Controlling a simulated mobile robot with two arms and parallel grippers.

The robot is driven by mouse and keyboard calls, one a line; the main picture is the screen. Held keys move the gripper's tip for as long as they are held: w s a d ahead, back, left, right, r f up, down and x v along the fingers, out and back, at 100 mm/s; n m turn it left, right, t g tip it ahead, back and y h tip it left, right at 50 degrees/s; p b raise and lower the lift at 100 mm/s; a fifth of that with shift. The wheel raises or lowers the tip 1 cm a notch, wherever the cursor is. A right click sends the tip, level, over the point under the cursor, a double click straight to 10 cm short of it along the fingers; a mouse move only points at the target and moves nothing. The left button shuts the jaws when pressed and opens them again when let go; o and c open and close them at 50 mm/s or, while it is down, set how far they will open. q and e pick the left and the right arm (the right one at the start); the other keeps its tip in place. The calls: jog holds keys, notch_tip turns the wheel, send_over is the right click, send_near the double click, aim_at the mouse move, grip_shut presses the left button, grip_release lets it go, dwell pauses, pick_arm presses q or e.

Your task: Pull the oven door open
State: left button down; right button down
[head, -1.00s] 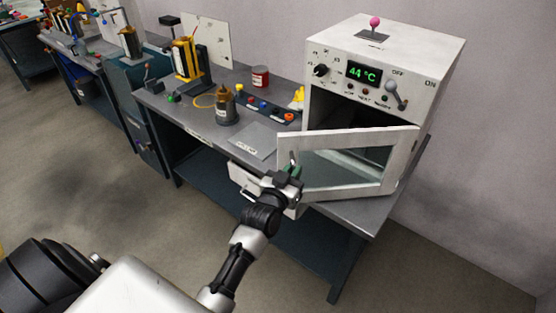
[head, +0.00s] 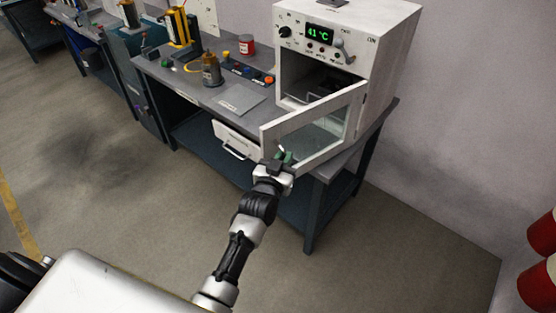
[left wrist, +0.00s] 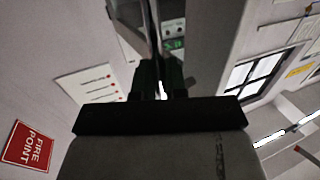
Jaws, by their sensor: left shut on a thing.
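The oven (head: 390,50) is a white box on the right end of the grey workbench, with a green display reading 41 °C. Its white-framed glass door (head: 312,115) stands well open toward me, hinged on the right, and part of the dark inside shows. My left gripper (head: 284,158) is at the free left side of the door, shut on its handle, which the fingers mostly hide. In the left wrist view the dark fingers (left wrist: 160,85) close around a thin upright part, with the green display beyond. My right gripper is not in view.
A white drawer (head: 235,142) with a handle sits under the bench, left of my gripper. Red cylinders (head: 540,255) stand at the right edge. The floor in front is clear.

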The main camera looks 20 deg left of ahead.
pick_arm(q)
jog(key=shift+d+r, duration=0.15)
jog(key=shift+r, duration=0.05)
jog(key=c, duration=1.5)
grip_release()
jog(key=o, duration=0.3)
jog(key=shift+w+d+f, duration=0.1)
jog(key=shift+d, duration=0.05)
jog(key=s+b, duration=0.1)
jog(key=s, duration=1)
jog(key=shift+b, duration=0.35)
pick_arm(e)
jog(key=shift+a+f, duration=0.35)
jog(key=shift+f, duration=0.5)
